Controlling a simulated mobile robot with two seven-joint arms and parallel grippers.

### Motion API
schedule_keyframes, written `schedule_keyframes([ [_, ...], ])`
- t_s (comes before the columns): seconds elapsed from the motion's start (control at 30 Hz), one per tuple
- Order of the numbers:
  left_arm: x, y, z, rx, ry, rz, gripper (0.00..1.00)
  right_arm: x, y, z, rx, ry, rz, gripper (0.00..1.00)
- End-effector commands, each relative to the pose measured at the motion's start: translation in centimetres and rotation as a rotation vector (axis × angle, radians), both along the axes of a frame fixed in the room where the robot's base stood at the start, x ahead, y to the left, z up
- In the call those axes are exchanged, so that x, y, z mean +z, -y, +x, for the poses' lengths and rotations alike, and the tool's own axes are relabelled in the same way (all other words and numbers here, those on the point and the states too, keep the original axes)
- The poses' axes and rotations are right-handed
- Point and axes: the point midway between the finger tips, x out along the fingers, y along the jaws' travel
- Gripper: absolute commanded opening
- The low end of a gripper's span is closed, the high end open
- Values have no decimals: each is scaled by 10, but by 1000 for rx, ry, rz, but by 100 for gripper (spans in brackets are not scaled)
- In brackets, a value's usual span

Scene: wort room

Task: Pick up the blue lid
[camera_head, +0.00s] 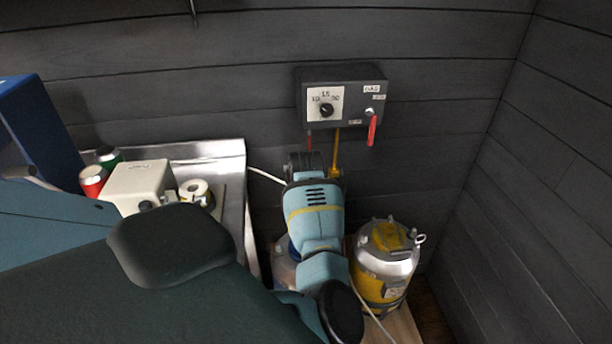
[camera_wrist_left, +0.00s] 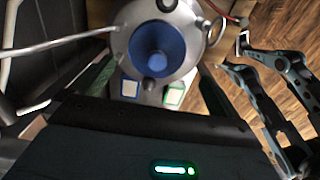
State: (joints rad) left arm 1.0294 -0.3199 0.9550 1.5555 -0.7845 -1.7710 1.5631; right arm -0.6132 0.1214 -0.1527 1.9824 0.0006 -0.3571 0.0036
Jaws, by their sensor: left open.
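In the left wrist view the blue lid (camera_wrist_left: 157,50) is round with a raised knob. It sits on top of a silver vessel (camera_wrist_left: 190,25). My left gripper (camera_wrist_left: 155,70) is open, its dark fingers on either side of the lid's near edge; I cannot tell whether they touch the vessel. Nothing is held between them. In the head view a small piece of the blue lid (camera_head: 293,249) shows beside my left arm, which hides most of the vessel. My left fingertips are hidden there. My right gripper cannot be made out.
A yellow and silver canister (camera_head: 384,265) stands close to the right of my left arm. A control box (camera_head: 342,97) with a dial and red lever is on the wall behind. A metal counter (camera_head: 232,185) at left holds a white box (camera_head: 139,188) and cans. A metal rod (camera_wrist_left: 60,46) juts leftward from the vessel.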

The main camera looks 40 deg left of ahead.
Motion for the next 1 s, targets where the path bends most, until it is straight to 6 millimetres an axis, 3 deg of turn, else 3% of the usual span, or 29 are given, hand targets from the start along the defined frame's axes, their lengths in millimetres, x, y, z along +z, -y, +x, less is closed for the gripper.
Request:
schedule_keyframes([
  [0.1, -14, 0, -1, 0, -3, -1, 100, -3, 0, -3, 1, -8, -1, 36],
  [0.33, -21, -1, 0, 0, -2, -1, 100, -4, 0, -3, 0, -9, 0, 36],
  [0.63, -61, -1, 3, 0, -3, 0, 100, -9, -3, -6, -10, -19, 7, 36],
  [0.97, -66, -2, 4, 0, 1, -1, 100, -8, -4, -4, -11, -15, 10, 36],
  [1.0, -66, -2, 4, 0, 1, -1, 95, -7, -4, -3, -11, -14, 9, 36],
])
